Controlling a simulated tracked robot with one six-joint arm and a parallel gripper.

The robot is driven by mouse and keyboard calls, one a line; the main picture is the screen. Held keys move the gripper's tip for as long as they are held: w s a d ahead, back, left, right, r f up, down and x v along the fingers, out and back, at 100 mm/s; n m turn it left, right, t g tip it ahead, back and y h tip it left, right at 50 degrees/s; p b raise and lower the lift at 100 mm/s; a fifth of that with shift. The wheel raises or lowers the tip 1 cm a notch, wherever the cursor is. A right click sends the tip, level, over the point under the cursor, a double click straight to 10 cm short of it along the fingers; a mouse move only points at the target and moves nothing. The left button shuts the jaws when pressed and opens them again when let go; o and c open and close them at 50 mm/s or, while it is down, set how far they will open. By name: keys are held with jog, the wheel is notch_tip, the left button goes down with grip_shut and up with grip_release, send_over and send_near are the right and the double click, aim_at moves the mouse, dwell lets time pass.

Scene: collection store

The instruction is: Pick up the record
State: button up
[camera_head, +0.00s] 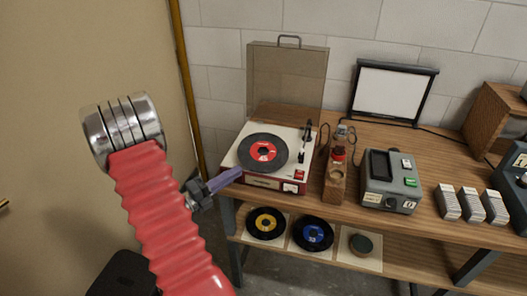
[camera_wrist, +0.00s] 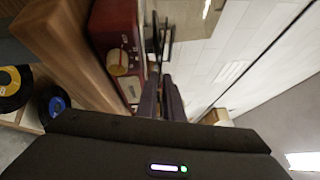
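A black record with a red label (camera_head: 263,152) lies flat on the red-and-cream record player (camera_head: 276,184) on the wooden bench. Two more records, one with a yellow label (camera_head: 265,223) and one with a blue label (camera_head: 313,233), lie on the lower shelf. They also show at the left edge of the wrist view. My gripper (camera_head: 228,178), with purple fingers, is at the player's left front corner, apart from the records. In the wrist view its dark fingers (camera_wrist: 163,98) stand close together.
The player's tinted lid (camera_head: 287,80) stands raised behind it, and its tonearm (camera_head: 304,140) is at the right of the record. A wooden block with a bottle (camera_head: 336,170), a grey device (camera_head: 391,182) and several white boxes (camera_head: 467,204) stand to the right. A wall is at left.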

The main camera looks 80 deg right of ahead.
aim_at(251, 163)
jog(key=shift+x, duration=1.15)
jog(key=shift+x, duration=2.65)
jog(key=shift+f, duration=0.1)
grip_shut()
jog(key=shift+r, duration=5.05)
jog(key=shift+a, duration=0.1)
